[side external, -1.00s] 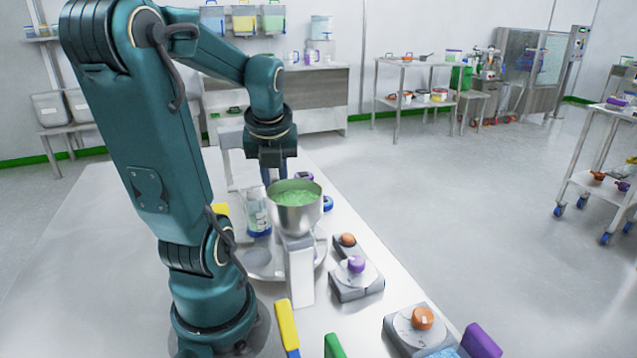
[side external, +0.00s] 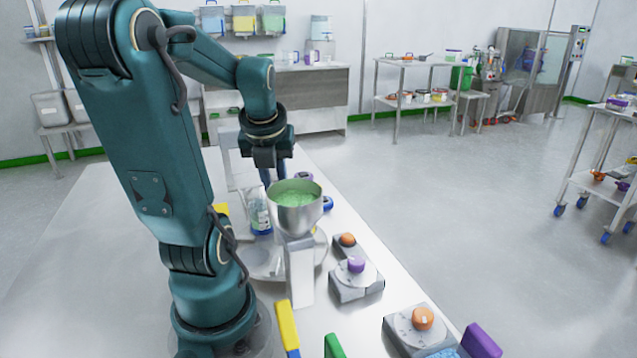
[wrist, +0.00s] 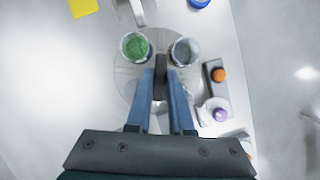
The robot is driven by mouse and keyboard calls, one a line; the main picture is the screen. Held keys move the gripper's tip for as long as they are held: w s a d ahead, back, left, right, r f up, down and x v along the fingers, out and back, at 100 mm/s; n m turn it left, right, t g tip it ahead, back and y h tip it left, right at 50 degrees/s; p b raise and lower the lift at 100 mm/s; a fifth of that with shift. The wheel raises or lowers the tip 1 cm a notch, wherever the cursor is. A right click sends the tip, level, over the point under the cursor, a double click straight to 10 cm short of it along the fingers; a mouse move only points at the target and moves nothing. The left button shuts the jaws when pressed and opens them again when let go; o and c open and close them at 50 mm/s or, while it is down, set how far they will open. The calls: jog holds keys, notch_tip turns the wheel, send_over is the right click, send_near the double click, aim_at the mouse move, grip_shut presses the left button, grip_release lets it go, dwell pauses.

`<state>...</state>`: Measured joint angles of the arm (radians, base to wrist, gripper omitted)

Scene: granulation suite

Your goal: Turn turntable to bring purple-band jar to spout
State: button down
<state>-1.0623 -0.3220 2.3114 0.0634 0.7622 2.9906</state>
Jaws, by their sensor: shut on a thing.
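The grey turntable (side external: 262,262) carries jars; its disc (wrist: 122,80) shows in the wrist view. In the wrist view one jar (wrist: 135,46) has green contents and another jar (wrist: 184,52) looks grey inside. In the side view a clear jar with a blue band (side external: 261,216) stands left of the steel hopper (side external: 297,216), which holds green granules. I cannot make out a purple band on any jar. My gripper (wrist: 162,88) is shut on a dark upright peg (wrist: 160,66) over the turntable. The hopper hides my fingertips in the side view, and the spout is hidden.
Right of the turntable are a box with a purple knob (side external: 356,265) and an orange knob (side external: 347,240). Another orange-knob box (side external: 422,319) stands nearer. The table's left side (side external: 90,260) is clear.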

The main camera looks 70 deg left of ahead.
jog(key=c, duration=0.8)
grip_release()
jog(key=shift+v, duration=2.65)
